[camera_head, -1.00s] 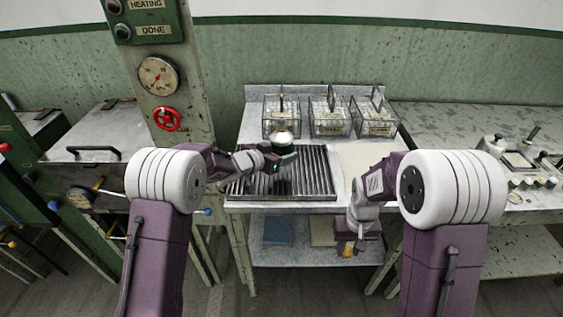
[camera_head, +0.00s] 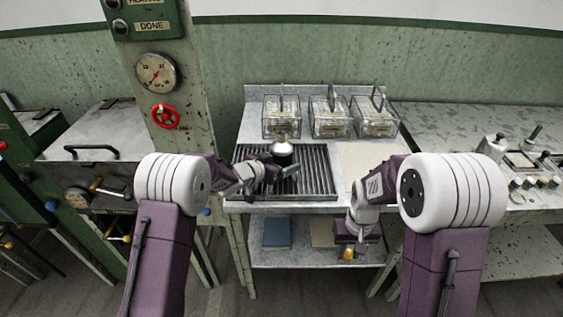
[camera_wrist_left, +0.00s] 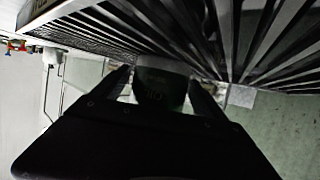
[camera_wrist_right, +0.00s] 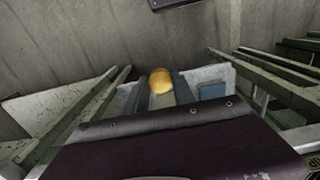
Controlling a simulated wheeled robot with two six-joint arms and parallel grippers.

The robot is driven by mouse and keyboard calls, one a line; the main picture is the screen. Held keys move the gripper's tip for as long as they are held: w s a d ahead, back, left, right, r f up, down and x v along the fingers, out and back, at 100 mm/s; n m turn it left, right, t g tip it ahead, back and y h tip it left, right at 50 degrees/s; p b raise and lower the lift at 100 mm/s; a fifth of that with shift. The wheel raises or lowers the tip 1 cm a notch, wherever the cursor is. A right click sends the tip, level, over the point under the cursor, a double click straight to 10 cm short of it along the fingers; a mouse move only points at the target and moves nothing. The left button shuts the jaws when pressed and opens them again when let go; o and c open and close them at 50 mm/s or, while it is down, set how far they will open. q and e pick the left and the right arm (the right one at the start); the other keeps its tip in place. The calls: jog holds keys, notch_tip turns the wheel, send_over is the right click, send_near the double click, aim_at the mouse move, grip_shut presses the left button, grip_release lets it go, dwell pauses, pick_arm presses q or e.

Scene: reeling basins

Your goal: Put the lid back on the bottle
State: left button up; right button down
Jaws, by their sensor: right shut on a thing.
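The bottle (camera_head: 282,153), dark with a pale rounded top, is over the slatted metal rack on the bench. My left gripper (camera_head: 287,173) is at the bottle's near side. In the left wrist view its two fingers (camera_wrist_left: 162,92) stand apart on either side of the dark bottle body (camera_wrist_left: 160,75). My right gripper (camera_head: 348,248) hangs low in front of the bench edge, shut on a small yellow-orange round piece, seemingly the lid (camera_head: 347,254). In the right wrist view this piece (camera_wrist_right: 160,80) sits between the fingertips. The bottle's base is hidden.
The slatted rack (camera_head: 318,180) takes up the bench's left part. Three clear baskets (camera_head: 331,120) stand behind it. A pale flat area (camera_head: 360,157) right of the rack is bare. A lower shelf (camera_head: 300,254) holds a blue pad (camera_head: 277,232). A post with a gauge (camera_head: 157,72) rises at left.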

pick_arm(q)
jog(key=shift+r, duration=0.25)
pick_arm(e)
jog(key=shift+r, duration=0.2)
pick_arm(q)
jog(key=p+v, duration=0.1)
jog(key=v, duration=1.1)
jog(key=shift+s+f, duration=0.1)
jog(key=shift+f, duration=0.05)
pick_arm(e)
jog(key=shift+r, duration=0.45)
